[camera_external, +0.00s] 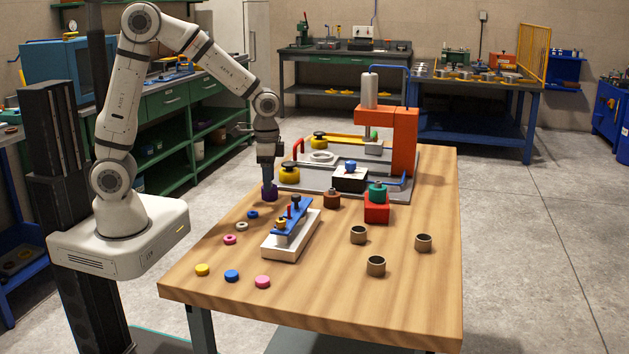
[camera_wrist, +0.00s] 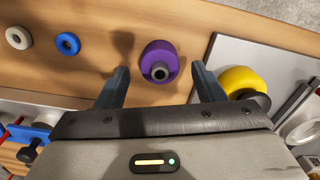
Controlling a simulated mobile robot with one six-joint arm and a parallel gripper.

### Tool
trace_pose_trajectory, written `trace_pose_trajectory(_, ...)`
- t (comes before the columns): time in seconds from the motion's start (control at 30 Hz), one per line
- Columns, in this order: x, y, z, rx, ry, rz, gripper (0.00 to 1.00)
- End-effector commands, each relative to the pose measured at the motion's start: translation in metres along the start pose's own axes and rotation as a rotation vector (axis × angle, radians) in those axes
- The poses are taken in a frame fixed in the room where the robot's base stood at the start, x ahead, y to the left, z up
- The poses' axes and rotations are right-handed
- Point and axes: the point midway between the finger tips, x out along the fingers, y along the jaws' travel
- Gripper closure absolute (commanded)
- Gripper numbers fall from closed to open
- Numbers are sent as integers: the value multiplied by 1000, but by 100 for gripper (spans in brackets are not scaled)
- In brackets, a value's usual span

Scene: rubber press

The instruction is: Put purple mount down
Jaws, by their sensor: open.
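The purple mount (camera_external: 269,190) stands on the wooden table near its left edge, just left of the grey press plate. In the wrist view the purple mount (camera_wrist: 159,60) is a round purple piece with a dark hollow stub facing the camera. My gripper (camera_external: 268,180) is right above it, pointing down. In the wrist view my gripper (camera_wrist: 160,85) has its two fingers spread wide apart, one on each side of the mount, with gaps between them and it. Nothing is held.
A yellow knob (camera_wrist: 243,83) is close to the right finger, on the plate. White (camera_wrist: 18,38) and blue (camera_wrist: 67,44) rings lie left. The orange press (camera_external: 404,140) stands behind; a white fixture with a blue bar (camera_external: 292,217) is in front. The front right tabletop is mostly free.

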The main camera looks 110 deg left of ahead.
Motion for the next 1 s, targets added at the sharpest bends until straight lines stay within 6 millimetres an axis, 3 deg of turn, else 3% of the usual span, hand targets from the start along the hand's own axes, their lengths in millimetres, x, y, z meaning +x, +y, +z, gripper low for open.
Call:
trace_pose_trajectory(0.2,-51,0,-1,0,6,-1,38)
trace_pose_trajectory(0.4,-83,0,0,0,3,-1,38)
trace_pose_trajectory(0.77,-97,4,2,5,3,-1,38)
trace_pose_trajectory(0.87,-102,25,12,29,23,-5,38)
trace_pose_trajectory(1.0,-111,78,49,95,80,-9,38)
